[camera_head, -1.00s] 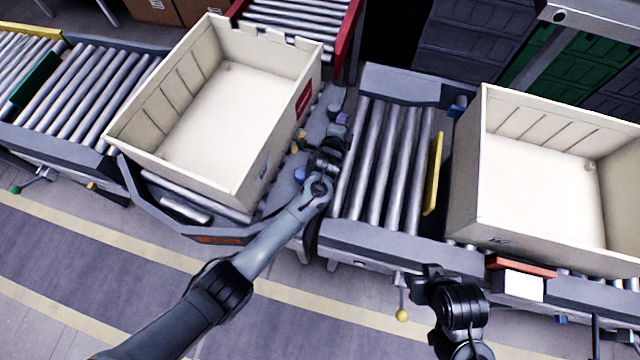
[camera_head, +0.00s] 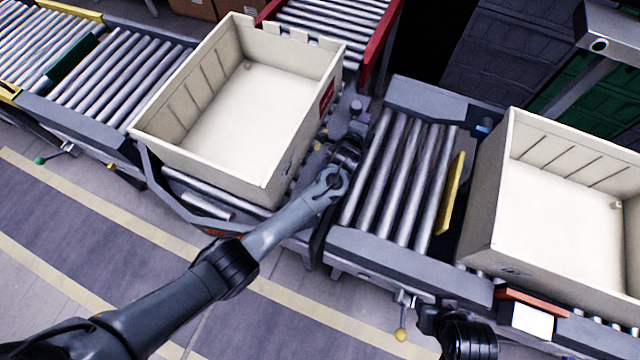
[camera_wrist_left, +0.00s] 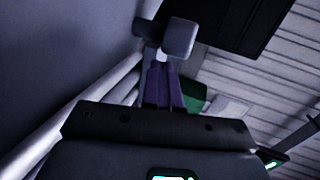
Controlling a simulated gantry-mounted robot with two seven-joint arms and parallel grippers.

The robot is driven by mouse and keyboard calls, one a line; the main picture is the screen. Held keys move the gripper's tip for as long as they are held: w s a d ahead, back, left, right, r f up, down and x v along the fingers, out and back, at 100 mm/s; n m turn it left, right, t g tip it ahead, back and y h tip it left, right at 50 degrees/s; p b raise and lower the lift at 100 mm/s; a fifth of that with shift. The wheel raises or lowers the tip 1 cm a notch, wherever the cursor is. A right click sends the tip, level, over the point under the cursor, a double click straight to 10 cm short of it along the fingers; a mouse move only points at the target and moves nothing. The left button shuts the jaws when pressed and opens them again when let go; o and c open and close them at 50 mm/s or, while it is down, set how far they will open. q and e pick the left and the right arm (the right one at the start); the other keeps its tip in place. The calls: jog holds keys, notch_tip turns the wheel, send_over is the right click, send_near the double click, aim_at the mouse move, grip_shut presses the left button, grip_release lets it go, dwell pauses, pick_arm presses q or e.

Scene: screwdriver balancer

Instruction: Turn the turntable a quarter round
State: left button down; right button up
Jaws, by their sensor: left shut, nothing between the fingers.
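The turntable (camera_head: 215,210) is the dark-framed roller section with an angled skirt at left of centre in the head view. It carries a cream crate (camera_head: 215,112), which hides most of its rollers. My left gripper (camera_head: 354,133) is at the turntable's right edge, beside the crate's right wall. In the left wrist view its purple fingers (camera_wrist_left: 163,86) are together and empty. A grey rounded block (camera_wrist_left: 180,38) shows just past their tips; I cannot tell whether they touch. My right gripper (camera_head: 428,318) is partly in view at the bottom edge; its fingers are unclear.
A roller conveyor (camera_head: 400,185) with a yellow flap (camera_head: 451,193) lies right of the turntable. A second cream crate (camera_head: 485,205) stands farther right. Another conveyor (camera_head: 110,85) adjoins at left, and a red-sided one (camera_head: 325,30) behind. The striped floor in front is clear.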

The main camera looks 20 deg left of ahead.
pick_arm(q)
jog(key=shift+s, duration=0.1)
jog(key=shift+s+r, duration=0.1)
jog(key=shift+s, duration=0.05)
jog(key=p+v, duration=0.3)
jog(key=v, duration=0.7)
jog(key=shift+s, duration=0.25)
